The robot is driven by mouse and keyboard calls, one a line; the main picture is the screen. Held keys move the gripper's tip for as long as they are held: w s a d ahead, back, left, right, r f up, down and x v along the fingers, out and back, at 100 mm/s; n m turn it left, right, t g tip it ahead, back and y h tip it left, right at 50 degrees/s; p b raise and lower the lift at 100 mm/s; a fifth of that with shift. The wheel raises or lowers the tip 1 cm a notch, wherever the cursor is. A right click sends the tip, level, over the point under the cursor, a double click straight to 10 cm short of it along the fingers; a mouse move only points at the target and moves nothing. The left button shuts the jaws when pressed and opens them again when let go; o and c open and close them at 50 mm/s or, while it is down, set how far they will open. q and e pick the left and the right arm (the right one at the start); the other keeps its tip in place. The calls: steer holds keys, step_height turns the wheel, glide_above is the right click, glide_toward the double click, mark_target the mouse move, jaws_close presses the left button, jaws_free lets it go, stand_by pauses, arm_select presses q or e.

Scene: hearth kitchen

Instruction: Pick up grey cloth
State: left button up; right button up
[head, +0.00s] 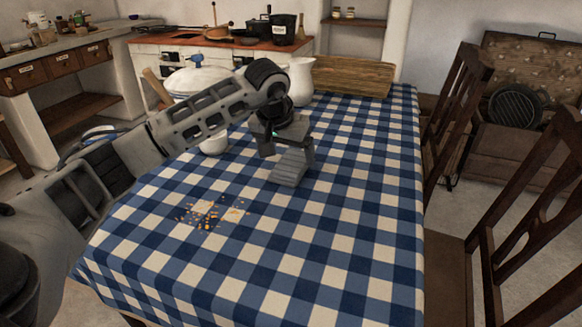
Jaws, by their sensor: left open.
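A small grey folded cloth (289,172) lies on the blue-and-white checked tablecloth (355,215), near the middle of the table. My left gripper (288,154) comes in from the left and points down over the cloth's far end. Its jaws are open, with one finger at each side of the cloth. The gripper partly hides the far end of the cloth. I cannot tell whether the fingers touch it. My right gripper is not in view.
Orange crumbs (209,215) lie left of the cloth. A white cup (214,144), a white lidded pot (190,82), a white jug (302,80) and a wooden board (352,76) stand farther back. Wooden chairs (462,105) line the right side. The tablecloth's right half is clear.

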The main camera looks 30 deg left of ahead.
mark_target(291, 162)
arm_select(q)
steer(key=x, duration=0.3)
steer(key=shift+w+f, duration=0.2)
steer(key=shift+w, duration=0.15)
steer(key=c, duration=1.1)
steer(key=shift+o, duration=0.2)
steer(key=shift+r, duration=0.1)
